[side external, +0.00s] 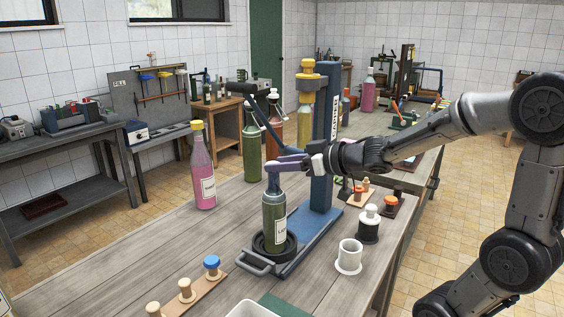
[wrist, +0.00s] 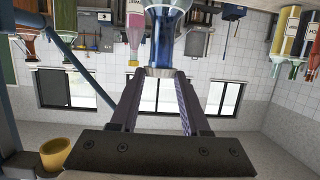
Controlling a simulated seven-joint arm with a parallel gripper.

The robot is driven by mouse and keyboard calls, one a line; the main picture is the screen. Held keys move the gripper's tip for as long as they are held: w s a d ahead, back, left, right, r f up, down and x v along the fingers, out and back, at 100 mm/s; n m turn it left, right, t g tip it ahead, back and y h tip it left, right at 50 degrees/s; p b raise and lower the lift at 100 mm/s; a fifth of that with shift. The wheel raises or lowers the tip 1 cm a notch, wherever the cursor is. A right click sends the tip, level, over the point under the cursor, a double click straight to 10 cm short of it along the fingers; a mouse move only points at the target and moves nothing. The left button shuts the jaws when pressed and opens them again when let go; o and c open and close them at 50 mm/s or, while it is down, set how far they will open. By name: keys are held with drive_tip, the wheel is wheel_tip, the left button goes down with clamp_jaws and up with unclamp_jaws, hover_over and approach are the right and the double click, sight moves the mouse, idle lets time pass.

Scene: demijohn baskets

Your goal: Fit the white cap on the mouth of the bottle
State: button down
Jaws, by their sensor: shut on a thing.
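The green bottle (side external: 274,222) with a white label stands upright on the round black base of a blue press. My gripper (side external: 272,165) reaches in level from the right, and its fingertips are at the top of the bottle's neck. In the wrist view, my gripper (wrist: 166,76) is shut on a pale band that looks like the white cap (wrist: 165,72), at the end of a blue-tinted neck. The fingers hide most of it in the side view. I cannot tell whether it is seated on the mouth.
The press column (side external: 322,150) rises close behind the bottle, with a blue lever (side external: 262,118) near my fingers. A white cup (side external: 349,257) and a dark jar with a white top (side external: 369,229) stand to the right. A wooden peg strip (side external: 187,298) lies front left.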

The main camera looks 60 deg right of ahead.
idle(0.3)
drive_tip(key=shift+c, duration=1.5)
unclamp_jaws()
drive_tip(key=v, duration=1.3)
drive_tip(key=shift+s, duration=0.4)
drive_tip(key=shift+r, duration=0.1)
